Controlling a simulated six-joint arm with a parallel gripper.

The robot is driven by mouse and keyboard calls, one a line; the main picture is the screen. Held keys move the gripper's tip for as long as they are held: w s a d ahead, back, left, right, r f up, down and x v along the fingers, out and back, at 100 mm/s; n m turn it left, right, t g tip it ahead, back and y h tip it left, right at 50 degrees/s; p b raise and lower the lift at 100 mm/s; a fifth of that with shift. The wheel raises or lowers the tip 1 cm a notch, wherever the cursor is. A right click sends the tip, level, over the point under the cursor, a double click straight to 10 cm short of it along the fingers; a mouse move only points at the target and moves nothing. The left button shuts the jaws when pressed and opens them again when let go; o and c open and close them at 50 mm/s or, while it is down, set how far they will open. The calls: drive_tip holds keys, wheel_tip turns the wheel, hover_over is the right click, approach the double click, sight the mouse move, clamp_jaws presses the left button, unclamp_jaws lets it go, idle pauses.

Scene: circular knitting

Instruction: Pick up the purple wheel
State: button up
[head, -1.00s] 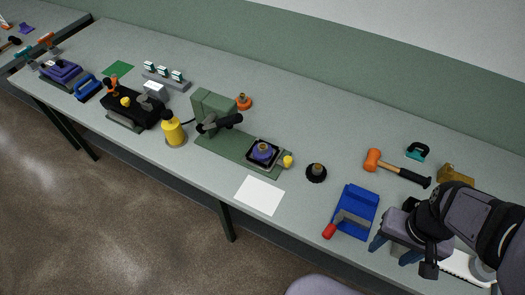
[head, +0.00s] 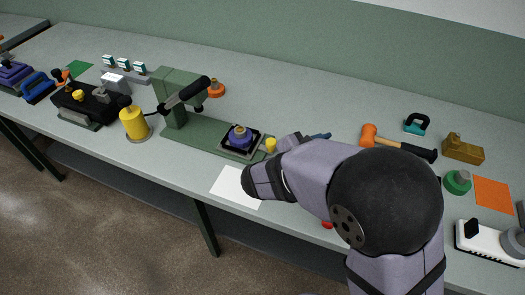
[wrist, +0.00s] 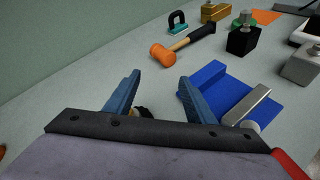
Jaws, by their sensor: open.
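The purple wheel (head: 240,135), with a tan knob on top, sits in a dark square holder (head: 226,149) on the green base of a machine in the head view. It does not show in the wrist view. My gripper (wrist: 160,77) is open, its two blue fingers spread over the table. In the head view one blue finger (head: 320,136) shows behind my arm, to the right of the wheel and apart from it. A small black and tan piece (wrist: 143,112) shows partly between the fingers in the wrist view; the rest of it is hidden.
The green machine (head: 178,85) has a black arm above its base. A small yellow knob (head: 270,145) stands right of the holder. A white sheet (head: 228,188) lies in front. A blue tray (wrist: 218,88) and an orange mallet (wrist: 163,54) lie near my gripper.

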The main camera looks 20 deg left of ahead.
sight(239, 135)
drive_tip(key=a+n+t+y+b, duration=0.1)
drive_tip(key=a+n, duration=0.1)
drive_tip(key=a, duration=0.3)
drive_tip(key=s+a+f+n+t+y+b, duration=0.1)
drive_tip(key=a+n+y, duration=0.1)
drive_tip(key=a, duration=0.3)
drive_tip(key=a+n+t+y+b, duration=0.1)
drive_tip(key=a+n+t, duration=0.1)
drive_tip(key=a, duration=0.3)
drive_tip(key=shift+s+f+y, duration=0.25)
drive_tip(key=shift+f+y, duration=0.15)
drive_tip(key=a+n, duration=0.1)
drive_tip(key=s+a+y, duration=0.1)
drive_tip(key=a, duration=0.1)
drive_tip(key=a+n+t+y+b, duration=0.1)
drive_tip(key=shift+s+a+n, duration=0.3)
drive_tip(key=shift+s+a, duration=0.1)
drive_tip(key=s+a+n+y, duration=0.1)
drive_tip(key=s+a+f+n+y+b, duration=0.1)
drive_tip(key=a+n, duration=0.1)
drive_tip(key=a+n+y, duration=0.1)
drive_tip(key=shift+s+a+f+y, duration=0.25)
drive_tip(key=shift+s+f+y, duration=0.15)
drive_tip(key=shift+w+a+r, duration=0.1)
drive_tip(key=shift+w, duration=0.45)
drive_tip(key=shift+p+x, duration=0.85)
drive_tip(key=shift+x, duration=2.3)
drive_tip(key=shift+c, duration=0.6)
drive_tip(key=c, duration=1.1)
clamp_jaws()
